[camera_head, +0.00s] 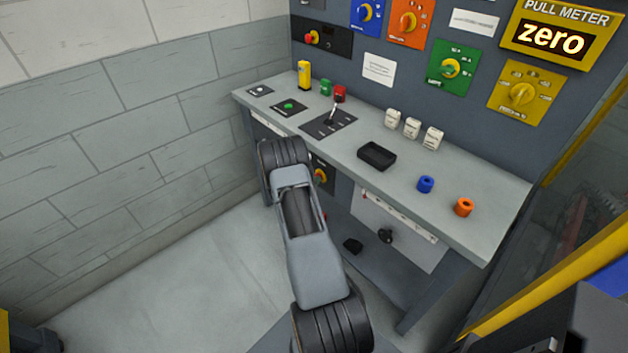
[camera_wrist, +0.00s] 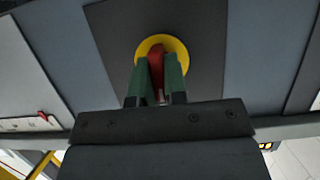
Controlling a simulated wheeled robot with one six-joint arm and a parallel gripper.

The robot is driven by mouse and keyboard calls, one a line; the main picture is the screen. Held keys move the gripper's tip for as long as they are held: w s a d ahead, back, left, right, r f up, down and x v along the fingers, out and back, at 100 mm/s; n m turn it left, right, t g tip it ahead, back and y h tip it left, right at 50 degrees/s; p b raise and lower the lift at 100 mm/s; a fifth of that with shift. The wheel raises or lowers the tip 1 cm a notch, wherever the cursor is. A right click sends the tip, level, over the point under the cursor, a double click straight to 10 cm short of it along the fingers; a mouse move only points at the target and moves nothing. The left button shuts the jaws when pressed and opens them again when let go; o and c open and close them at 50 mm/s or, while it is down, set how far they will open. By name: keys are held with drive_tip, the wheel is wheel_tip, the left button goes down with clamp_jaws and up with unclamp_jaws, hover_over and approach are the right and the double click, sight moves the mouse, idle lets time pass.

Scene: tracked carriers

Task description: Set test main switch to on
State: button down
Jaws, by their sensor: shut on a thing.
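A rotary switch with a red handle (camera_wrist: 156,64) on a yellow disc (camera_wrist: 179,45) is mounted on a dark plate in the wrist view. In the head view its yellow disc (camera_head: 321,174) shows in part on a black plate under the bench top, beside my arm. My gripper (camera_wrist: 158,78) has two green-faced fingers, one on each side of the red handle, shut on it. The handle runs roughly up and down in the wrist picture. In the head view my fingers are hidden behind my arm. No label on the switch can be read.
The grey bench top (camera_head: 400,182) overhangs the switch. It carries a lever plate (camera_head: 345,121), a black tray (camera_head: 377,156), and blue (camera_head: 426,184) and orange (camera_head: 464,207) rings. A white panel (camera_head: 403,228) is right of the switch. A pull meter (camera_head: 556,38) reads "zero".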

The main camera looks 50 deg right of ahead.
drive_tip(key=shift+b, duration=0.3)
drive_tip(key=m+t+b, duration=0.1)
drive_tip(key=b, duration=0.2)
drive_tip(key=m+t+b, duration=0.1)
drive_tip(key=m+b, duration=0.1)
drive_tip(key=b, duration=0.1)
drive_tip(key=shift+s+f+h, duration=0.1)
drive_tip(key=shift+f+h, duration=0.2)
drive_tip(key=shift+f, duration=0.1)
drive_tip(key=m+t+b, duration=0.1)
drive_tip(key=b, duration=0.3)
drive_tip(key=m+t+b, duration=0.1)
drive_tip(key=m+b, duration=0.1)
drive_tip(key=b, duration=0.2)
drive_tip(key=shift+f+m+h, duration=0.2)
drive_tip(key=shift+m+h, duration=0.1)
drive_tip(key=m+t+h+b, duration=0.1)
drive_tip(key=m+b, duration=0.3)
drive_tip(key=b, duration=0.8)
drive_tip(key=shift+s+f+t, duration=0.1)
drive_tip(key=shift+s+t, duration=0.05)
drive_tip(key=shift+t, duration=0.45)
drive_tip(key=m+h+b, duration=0.1)
drive_tip(key=m+b, duration=0.1)
drive_tip(key=b, duration=0.3)
drive_tip(key=shift+r+m+b, duration=0.3)
drive_tip(key=shift+b, duration=0.3)
drive_tip(key=shift+r+h+b, duration=0.15)
drive_tip(key=shift+h+b, duration=0.15)
